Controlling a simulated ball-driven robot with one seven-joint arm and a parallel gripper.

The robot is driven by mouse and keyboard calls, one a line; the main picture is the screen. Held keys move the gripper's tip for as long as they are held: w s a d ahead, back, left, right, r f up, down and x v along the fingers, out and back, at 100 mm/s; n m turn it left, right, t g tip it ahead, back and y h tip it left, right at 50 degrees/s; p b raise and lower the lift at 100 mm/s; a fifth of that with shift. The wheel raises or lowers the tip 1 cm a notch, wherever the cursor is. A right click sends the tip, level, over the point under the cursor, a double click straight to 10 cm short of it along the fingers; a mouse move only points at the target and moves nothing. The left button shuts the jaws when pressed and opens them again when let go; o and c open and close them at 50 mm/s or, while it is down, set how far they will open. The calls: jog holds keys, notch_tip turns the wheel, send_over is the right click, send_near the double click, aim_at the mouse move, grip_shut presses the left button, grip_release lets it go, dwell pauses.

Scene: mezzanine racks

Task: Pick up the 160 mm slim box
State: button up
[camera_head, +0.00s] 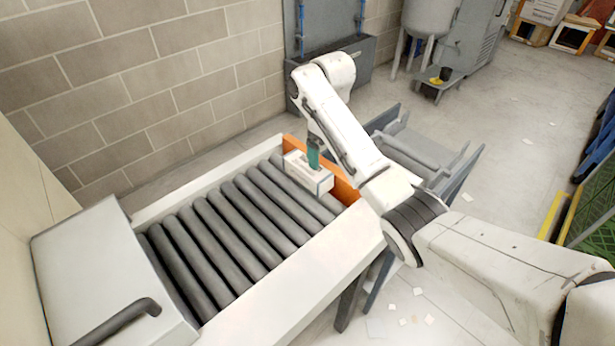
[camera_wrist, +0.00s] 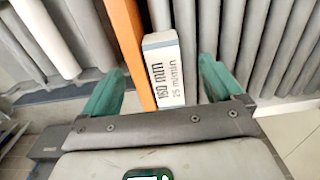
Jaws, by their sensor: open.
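The slim box (camera_head: 301,172) is white with a grey band and lies on the conveyor rollers, close beside the orange end stop (camera_head: 346,190). In the wrist view its end (camera_wrist: 163,68) shows a printed "160 mm" label, right of the orange strip (camera_wrist: 131,50). My gripper (camera_wrist: 161,70) is open, one green finger on each side of the box, with visible gaps to it. The orange strip also lies between the fingers. In the head view my gripper (camera_head: 313,155) is right above the box; only one green finger shows clearly. Whether the fingertips reach below the box top I cannot tell.
The roller conveyor (camera_head: 290,262) has pale side rails and a pale housing (camera_head: 95,265) at its near left end. A block wall (camera_head: 130,80) stands behind. A grey steel frame (camera_head: 425,150) stands just beyond the orange end. The other rollers are bare.

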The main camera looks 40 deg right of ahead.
aim_at(325, 178)
notch_tip(325, 178, down, 3)
jog(key=shift+r+b, duration=0.1)
jog(key=shift+b, duration=0.85)
jog(key=shift+w+f+p, duration=0.15)
jog(key=shift+f+p, duration=0.4)
jog(key=shift+f, duration=2)
grip_shut()
jog(key=shift+r, duration=0.1)
